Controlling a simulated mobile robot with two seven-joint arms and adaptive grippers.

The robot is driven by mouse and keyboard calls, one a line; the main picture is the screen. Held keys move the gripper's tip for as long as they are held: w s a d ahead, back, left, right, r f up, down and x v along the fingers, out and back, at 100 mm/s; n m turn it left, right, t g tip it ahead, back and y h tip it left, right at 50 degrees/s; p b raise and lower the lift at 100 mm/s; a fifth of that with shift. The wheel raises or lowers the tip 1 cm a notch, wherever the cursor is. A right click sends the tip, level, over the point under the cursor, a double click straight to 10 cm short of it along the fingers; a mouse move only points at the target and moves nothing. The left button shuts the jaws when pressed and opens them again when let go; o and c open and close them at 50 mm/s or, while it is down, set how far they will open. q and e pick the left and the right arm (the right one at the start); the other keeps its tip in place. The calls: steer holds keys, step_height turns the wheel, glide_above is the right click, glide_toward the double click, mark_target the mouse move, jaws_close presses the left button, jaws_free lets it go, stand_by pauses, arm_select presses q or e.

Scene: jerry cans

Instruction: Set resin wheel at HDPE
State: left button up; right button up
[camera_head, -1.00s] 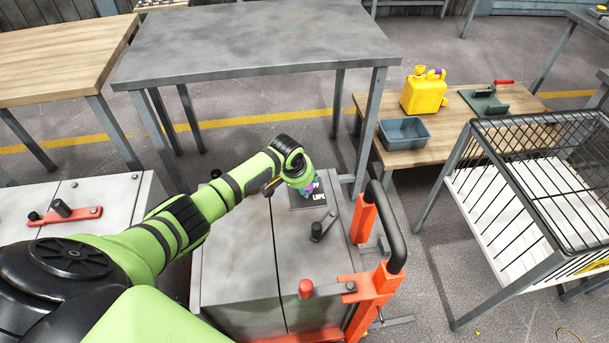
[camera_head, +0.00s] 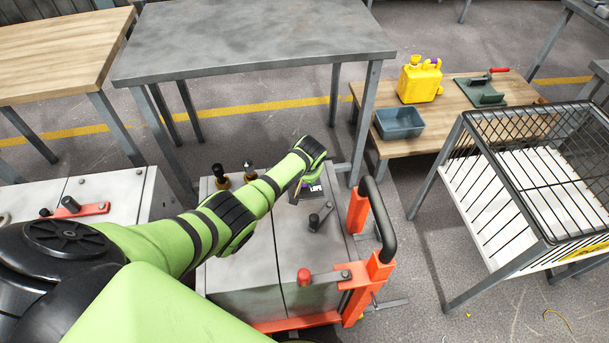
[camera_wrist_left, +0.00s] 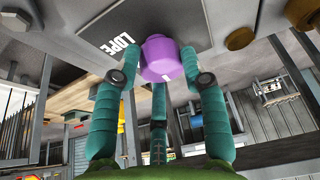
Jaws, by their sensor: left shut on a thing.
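My left gripper (camera_head: 306,188) is over the far end of the grey metal cabinet top, beside a dark plate (camera_head: 318,188). In the wrist view its teal fingers (camera_wrist_left: 158,80) are shut around a smooth purple round piece (camera_wrist_left: 160,58), perhaps the resin wheel. The plate (camera_wrist_left: 140,22), lettered LDPE, is close behind the piece; I cannot tell whether they touch. In the head view my arm and hand mostly hide the piece. I see no label reading HDPE. My right gripper is not in view.
Two dark and brass fittings (camera_head: 220,177) stand on the cabinet's far left. A black lever (camera_head: 319,218) and an orange frame with a black handle (camera_head: 378,215) flank the right. Beyond are a yellow can (camera_head: 419,82), a blue-grey bin (camera_head: 399,122) and a wire cart (camera_head: 535,170).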

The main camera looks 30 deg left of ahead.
arm_select(q)
steer(key=shift+w+a+r, duration=0.35)
steer(key=o, duration=1.1)
steer(key=shift+s+f, duration=0.1)
steer(key=shift+f, duration=0.15)
steer(key=shift+s+d+r, duration=0.3)
steer(key=shift+d+r, duration=0.05)
steer(key=shift+r, duration=0.3)
steer(key=v, duration=1)
steer(key=shift+r, duration=0.3)
